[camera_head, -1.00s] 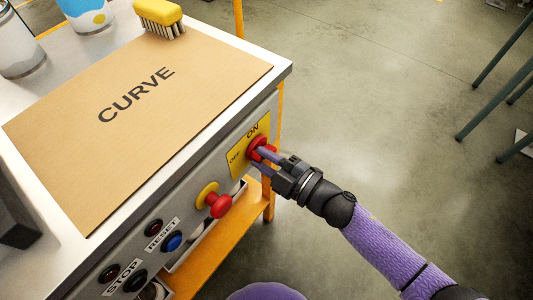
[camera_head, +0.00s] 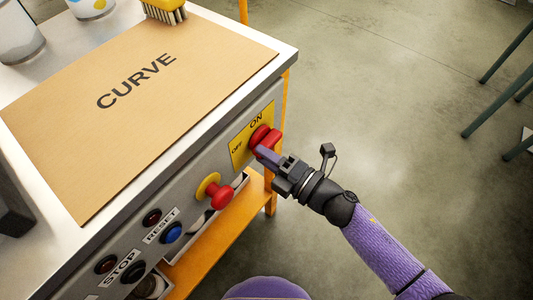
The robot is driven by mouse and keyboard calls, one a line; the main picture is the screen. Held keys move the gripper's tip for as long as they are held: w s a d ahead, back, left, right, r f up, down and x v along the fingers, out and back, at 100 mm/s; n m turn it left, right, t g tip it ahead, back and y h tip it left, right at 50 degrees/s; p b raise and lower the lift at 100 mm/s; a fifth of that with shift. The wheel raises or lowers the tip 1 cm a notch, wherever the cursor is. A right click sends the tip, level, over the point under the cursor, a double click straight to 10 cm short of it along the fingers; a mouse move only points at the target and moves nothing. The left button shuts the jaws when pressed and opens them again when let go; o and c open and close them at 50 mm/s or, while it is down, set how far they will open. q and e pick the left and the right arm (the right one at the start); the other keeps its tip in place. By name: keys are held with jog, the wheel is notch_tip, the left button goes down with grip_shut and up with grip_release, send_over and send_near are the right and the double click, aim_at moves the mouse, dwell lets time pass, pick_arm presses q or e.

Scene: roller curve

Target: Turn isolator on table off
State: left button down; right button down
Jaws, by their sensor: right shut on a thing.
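The isolator is a red rotary knob (camera_head: 263,137) on a yellow plate (camera_head: 239,151) marked ON and OFF, on the front panel of the table (camera_head: 150,193). ON is at the plate's top and OFF at its left. My right gripper (camera_head: 264,153) is at the knob, its fingers shut on the red handle, and partly hides it. The exact angle of the knob is hard to read. My left gripper is not in view.
A red mushroom button (camera_head: 219,197) on a yellow base sits left of the isolator. Farther left are a blue RESET button (camera_head: 171,232) and a black STOP button (camera_head: 133,271). A CURVE board (camera_head: 140,100) and a brush (camera_head: 165,10) lie on top.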

jog(key=shift+f, duration=0.1)
dwell(0.3)
jog(key=c, duration=0.5)
grip_release()
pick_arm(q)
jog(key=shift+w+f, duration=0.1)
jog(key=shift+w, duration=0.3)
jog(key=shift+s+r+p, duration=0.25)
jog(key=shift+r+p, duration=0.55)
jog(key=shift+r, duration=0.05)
pick_arm(e)
jog(key=v, duration=1)
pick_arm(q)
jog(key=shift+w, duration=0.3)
